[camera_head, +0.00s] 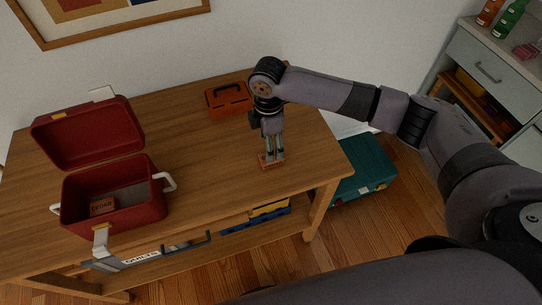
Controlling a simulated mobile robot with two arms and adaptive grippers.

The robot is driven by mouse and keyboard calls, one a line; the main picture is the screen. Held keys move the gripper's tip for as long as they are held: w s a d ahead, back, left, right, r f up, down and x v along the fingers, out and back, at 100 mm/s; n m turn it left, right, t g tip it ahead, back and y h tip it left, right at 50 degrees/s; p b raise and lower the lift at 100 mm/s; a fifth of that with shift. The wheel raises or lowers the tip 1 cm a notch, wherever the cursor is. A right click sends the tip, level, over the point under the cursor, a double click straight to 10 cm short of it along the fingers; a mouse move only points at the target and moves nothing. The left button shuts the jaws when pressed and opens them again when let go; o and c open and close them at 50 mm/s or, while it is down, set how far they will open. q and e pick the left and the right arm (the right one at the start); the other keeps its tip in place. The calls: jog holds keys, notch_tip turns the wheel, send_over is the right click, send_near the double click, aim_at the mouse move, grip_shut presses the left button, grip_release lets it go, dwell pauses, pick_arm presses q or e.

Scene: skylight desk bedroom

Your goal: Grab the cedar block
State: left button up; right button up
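A small reddish-brown block lettered CEDAR (102,205) lies inside the open red box (140,212) on the wooden table. A second small reddish-brown block (265,166) is at the fingertips of my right gripper (273,154), near the table's right side. The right gripper points down, its two fingers apart with the block at their tips. Whether they grip it or only stand around it is too small to tell, and no lettering is readable on this block. My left gripper is out of view.
The red box's lid (88,133) stands open behind it. An orange case (228,101) sits at the table's back. The table (200,175) is clear between box and gripper. A teal case (365,170) is on the floor to the right, near a drawer cabinet (485,65).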

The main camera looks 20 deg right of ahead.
aim_at(261, 156)
jog(key=shift+f+p, duration=0.7)
jog(key=shift+f, duration=2.4)
jog(key=shift+c, duration=0.2)
jog(key=shift+d, duration=0.1)
jog(key=c, duration=1.1)
